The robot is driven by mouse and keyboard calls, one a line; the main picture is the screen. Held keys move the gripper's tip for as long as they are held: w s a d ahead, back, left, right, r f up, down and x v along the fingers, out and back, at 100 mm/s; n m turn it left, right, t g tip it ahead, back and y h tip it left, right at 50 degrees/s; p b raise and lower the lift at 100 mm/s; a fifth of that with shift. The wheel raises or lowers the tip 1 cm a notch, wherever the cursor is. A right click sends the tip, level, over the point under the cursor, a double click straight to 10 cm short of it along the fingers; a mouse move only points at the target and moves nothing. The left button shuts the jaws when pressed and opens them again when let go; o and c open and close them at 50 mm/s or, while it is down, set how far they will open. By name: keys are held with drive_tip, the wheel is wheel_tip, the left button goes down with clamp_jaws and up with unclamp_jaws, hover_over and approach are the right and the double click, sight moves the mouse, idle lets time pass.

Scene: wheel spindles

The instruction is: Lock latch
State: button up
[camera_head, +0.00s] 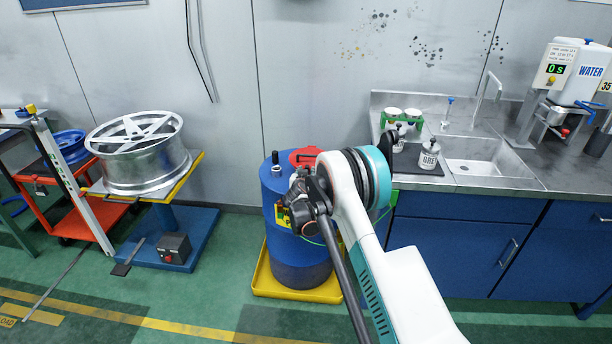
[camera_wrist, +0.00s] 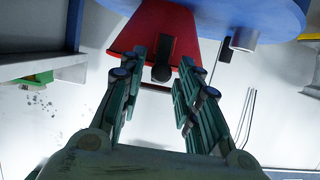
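My arm hides part of the drum in the head view. In the wrist view, the red piece (camera_wrist: 150,28) shows at the top with a black latch-like part (camera_wrist: 161,70) at its edge, next to the blue drum top (camera_wrist: 225,12). My gripper (camera_wrist: 162,68) has its two green fingers apart, with the black part visible between or beyond the tips. Nothing is visibly held. Whether the fingers touch the latch cannot be told. The fingers are hidden in the head view.
The drum stands in a yellow tray (camera_head: 262,283). A short post (camera_head: 275,158) rises from the drum's top. A counter with a sink (camera_head: 487,168) and bottles is at the right. A metal wheel (camera_head: 140,155) sits on a stand at the left. Green floor is free in front.

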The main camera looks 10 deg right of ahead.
drive_tip(key=shift+s, duration=0.1)
drive_tip(key=v, duration=1.1)
drive_tip(key=shift+s+a, duration=0.2)
drive_tip(key=shift+s, duration=0.2)
drive_tip(key=s+d+r+g+y, duration=0.1)
drive_tip(key=s+d+r+g, duration=0.15)
drive_tip(key=s+r, duration=0.75)
drive_tip(key=s+d+r+g, duration=0.1)
drive_tip(key=s+d+r, duration=0.2)
drive_tip(key=s+r, duration=0.7)
drive_tip(key=s+a+n+g+y, duration=0.1)
drive_tip(key=s, duration=1.4)
drive_tip(key=s+a+r+n+g+y, duration=0.1)
drive_tip(key=s+n+g+y, duration=0.1)
drive_tip(key=s, duration=1.3)
drive_tip(key=shift+n, duration=0.3)
